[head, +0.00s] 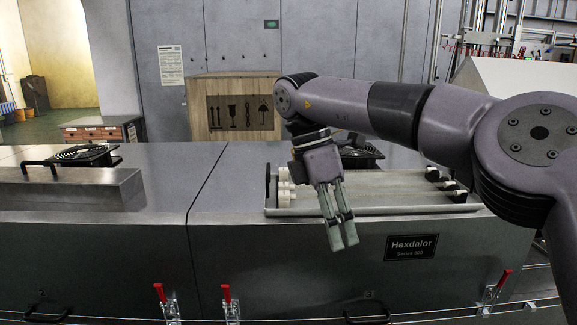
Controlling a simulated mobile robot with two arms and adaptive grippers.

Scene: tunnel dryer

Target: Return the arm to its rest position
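My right arm comes in from the right edge and reaches across in front of the grey machine top. My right gripper (343,246) hangs from its wrist, pointing down in front of the dryer's front face. Its two grey-green fingers lie close together and look shut, with nothing visible between them. Behind it, a shallow light tray (390,210) rests on the dryer top, with white pieces (285,190) at its left end and black ones (447,186) at its right. The gripper and wrist hide part of the tray. My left gripper is not in view.
The long grey dryer (260,255) spans the view, with red-handled clamps (227,295) along its low front. A wooden crate (232,100) stands behind it. Black fans (83,155) sit on its top.

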